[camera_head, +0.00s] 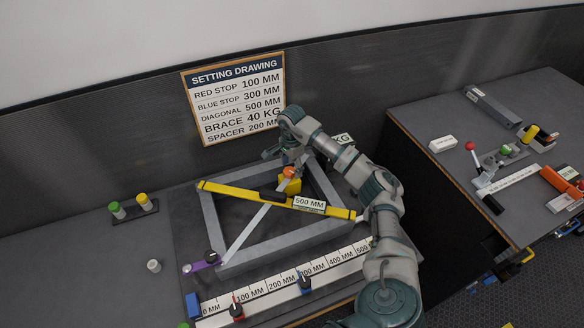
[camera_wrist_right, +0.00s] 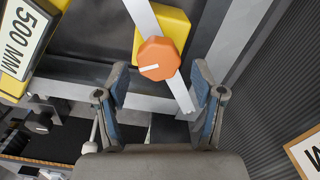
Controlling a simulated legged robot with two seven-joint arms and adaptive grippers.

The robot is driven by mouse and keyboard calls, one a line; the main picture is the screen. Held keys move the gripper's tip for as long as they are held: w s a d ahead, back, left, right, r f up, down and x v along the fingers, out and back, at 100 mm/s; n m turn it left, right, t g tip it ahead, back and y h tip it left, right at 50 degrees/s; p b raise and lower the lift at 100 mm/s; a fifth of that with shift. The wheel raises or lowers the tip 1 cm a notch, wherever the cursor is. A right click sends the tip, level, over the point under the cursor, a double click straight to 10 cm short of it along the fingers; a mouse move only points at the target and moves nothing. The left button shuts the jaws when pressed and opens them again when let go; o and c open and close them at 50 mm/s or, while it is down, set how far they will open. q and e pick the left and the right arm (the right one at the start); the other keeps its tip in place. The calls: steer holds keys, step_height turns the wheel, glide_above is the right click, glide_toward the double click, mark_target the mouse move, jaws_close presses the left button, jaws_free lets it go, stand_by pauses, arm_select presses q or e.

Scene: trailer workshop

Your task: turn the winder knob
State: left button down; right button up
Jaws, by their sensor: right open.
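An orange faceted knob (camera_head: 289,172) with a white pointer line sits on a yellow block (camera_head: 290,185) at the back of the grey frame. I take it to be the winder knob. In the right wrist view the knob (camera_wrist_right: 158,58) lies between and just beyond the fingertips, with the yellow block (camera_wrist_right: 176,25) behind it. My right gripper (camera_head: 286,160) is open and close above the knob; in the wrist view its two fingers (camera_wrist_right: 158,88) stand apart with no visible contact on the knob. My left gripper is not in view.
A yellow bar (camera_head: 235,192) labelled 500 MM and a pale strip (camera_head: 246,232) cross the grey frame (camera_head: 285,243). A ruler rail (camera_head: 275,282) with red and blue stops runs in front. A sign (camera_head: 237,98) stands behind. Bench space at left is mostly clear.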

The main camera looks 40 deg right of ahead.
steer(key=shift+a+f, duration=0.2)
steer(key=shift+a, duration=0.25)
steer(key=shift+a+r, duration=0.1)
steer(key=shift+a, duration=0.1)
steer(key=c, duration=0.7)
steer(key=shift+d, duration=0.2)
steer(key=c, duration=0.4)
steer(key=shift+d, duration=0.1)
steer(key=shift+c, duration=0.2)
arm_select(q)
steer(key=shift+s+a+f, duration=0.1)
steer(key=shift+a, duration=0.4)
